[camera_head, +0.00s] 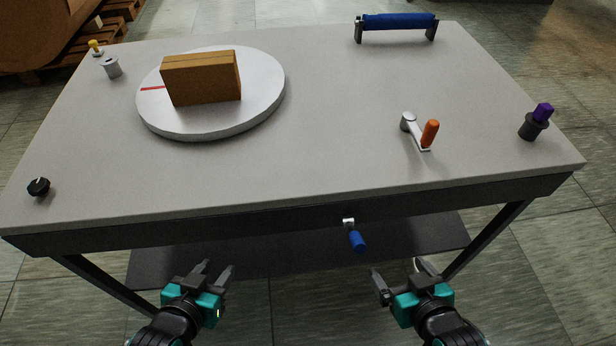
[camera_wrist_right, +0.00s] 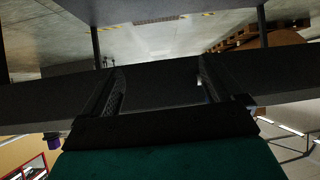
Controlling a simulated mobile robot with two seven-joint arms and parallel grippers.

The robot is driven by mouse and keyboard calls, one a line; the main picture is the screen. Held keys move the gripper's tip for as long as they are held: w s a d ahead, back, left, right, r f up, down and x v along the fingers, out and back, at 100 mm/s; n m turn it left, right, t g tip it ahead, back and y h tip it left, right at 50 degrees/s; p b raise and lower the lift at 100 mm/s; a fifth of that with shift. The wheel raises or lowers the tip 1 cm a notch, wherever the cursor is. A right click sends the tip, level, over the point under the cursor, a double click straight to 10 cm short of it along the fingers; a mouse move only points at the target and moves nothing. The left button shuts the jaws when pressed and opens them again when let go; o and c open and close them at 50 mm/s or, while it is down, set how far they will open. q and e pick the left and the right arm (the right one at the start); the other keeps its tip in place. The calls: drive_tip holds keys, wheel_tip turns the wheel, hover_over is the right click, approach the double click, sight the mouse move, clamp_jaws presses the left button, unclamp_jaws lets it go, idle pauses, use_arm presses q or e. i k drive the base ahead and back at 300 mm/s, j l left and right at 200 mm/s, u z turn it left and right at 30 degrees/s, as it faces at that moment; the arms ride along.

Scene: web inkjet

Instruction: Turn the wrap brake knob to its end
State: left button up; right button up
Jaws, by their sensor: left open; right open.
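A small black knob (camera_head: 38,187) with a light pointer mark sits at the front left corner of the grey table. A purple square-topped knob (camera_head: 543,113) stands on a dark round base near the right edge. No label shows which of them is the wrap brake knob. My left gripper (camera_head: 216,270) is open and empty in front of the table, to the right of the black knob and apart from it. My right gripper (camera_head: 402,275) is open and empty in front of the table's right half, away from both knobs; its fingers also show in the right wrist view (camera_wrist_right: 160,78).
The table (camera_head: 330,130) carries a white turntable (camera_head: 270,90) with a brown box (camera_head: 205,80), an orange-handled crank (camera_head: 430,133), a blue roller (camera_head: 398,22) and a grey spool-like piece (camera_head: 112,68). A blue-handled crank (camera_head: 356,240) hangs from the front edge.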

sight(38, 187)
drive_tip(key=u, duration=1.7)
drive_tip(key=j+z, duration=0.1)
drive_tip(key=z, duration=0.3)
drive_tip(key=j+z, duration=0.15)
drive_tip(key=z, duration=0.25)
drive_tip(key=l+z, duration=0.1)
drive_tip(key=z, duration=0.35)
drive_tip(key=l+z, duration=0.1)
drive_tip(key=z, duration=0.35)
drive_tip(key=j+u, duration=0.15)
drive_tip(key=u, duration=0.25)
drive_tip(key=i+j+u, duration=0.1)
drive_tip(key=u, duration=0.3)
drive_tip(key=l+u, duration=0.1)
drive_tip(key=u, duration=0.35)
drive_tip(key=k+l+u, duration=0.1)
drive_tip(key=u, duration=0.35)
